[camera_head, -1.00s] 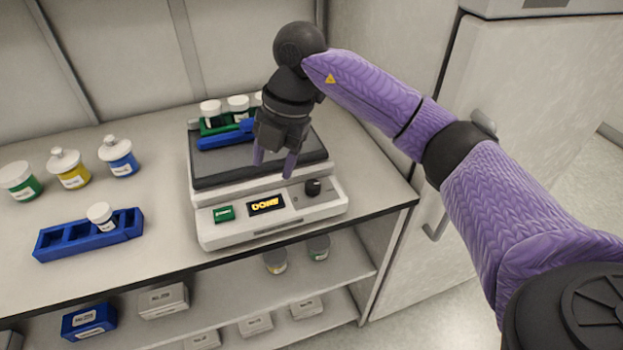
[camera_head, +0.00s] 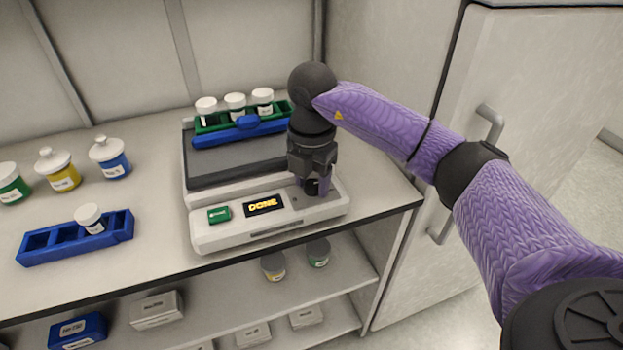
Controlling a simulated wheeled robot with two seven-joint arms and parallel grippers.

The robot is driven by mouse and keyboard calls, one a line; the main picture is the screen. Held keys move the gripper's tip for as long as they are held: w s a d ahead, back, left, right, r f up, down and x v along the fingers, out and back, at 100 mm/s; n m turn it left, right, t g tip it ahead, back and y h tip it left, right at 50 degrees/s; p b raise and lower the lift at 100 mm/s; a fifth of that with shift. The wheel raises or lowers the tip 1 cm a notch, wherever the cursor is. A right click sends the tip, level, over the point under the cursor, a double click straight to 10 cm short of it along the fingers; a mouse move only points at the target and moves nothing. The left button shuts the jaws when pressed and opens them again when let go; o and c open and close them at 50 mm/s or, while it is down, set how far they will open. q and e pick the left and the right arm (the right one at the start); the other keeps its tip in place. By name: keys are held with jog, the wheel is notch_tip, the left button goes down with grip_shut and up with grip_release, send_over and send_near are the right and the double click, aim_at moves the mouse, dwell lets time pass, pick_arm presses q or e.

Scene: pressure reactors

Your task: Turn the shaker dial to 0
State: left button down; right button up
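The shaker (camera_head: 235,232) stands on the counter, with a green button (camera_head: 219,215) and a display (camera_head: 263,205) reading DONE on its front panel. Its black dial (camera_head: 312,187) is at the right of the panel, partly hidden by my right gripper. My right gripper (camera_head: 313,187) points down over the dial, with its fingers around or beside it. I cannot tell whether the fingers touch the dial, and its setting is not readable. My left gripper is not in view.
A green and blue rack (camera_head: 215,138) with white-capped vials sits on the shaker. A blue rack (camera_head: 75,240) with one vial and several jars (camera_head: 110,158) stand at left. A shelf below holds boxes. A fridge-like cabinet (camera_head: 540,90) is at right.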

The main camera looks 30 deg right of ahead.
grip_shut()
